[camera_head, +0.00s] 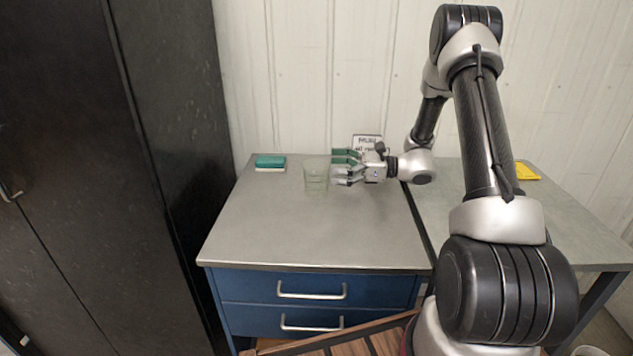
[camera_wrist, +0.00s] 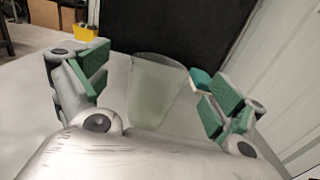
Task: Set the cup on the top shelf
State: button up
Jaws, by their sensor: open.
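A clear, slightly green glass cup (camera_head: 316,177) stands upright on the grey worktop, near its back. My gripper (camera_head: 346,167) is just to the right of the cup, level with it, with its green-padded fingers pointing left at it. In the wrist view the cup (camera_wrist: 156,90) stands ahead, between the two spread fingers of my gripper (camera_wrist: 150,85). The fingers are open and gaps show on both sides of the cup. I cannot tell a top shelf in either view.
A green and white sponge (camera_head: 270,162) lies at the worktop's back left. A tall dark cabinet (camera_head: 160,120) closes off the left side. Blue drawers (camera_head: 312,289) are below. The worktop's front (camera_head: 300,240) is clear.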

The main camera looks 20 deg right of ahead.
aim_at(316, 166)
jog(key=x, duration=0.5)
jog(key=shift+w+f, duration=0.2)
jog(key=shift+f, duration=0.1)
jog(key=shift+a, duration=0.1)
jog(key=c, duration=1)
jog(key=shift+r, duration=0.1)
jog(key=shift+c, duration=0.2)
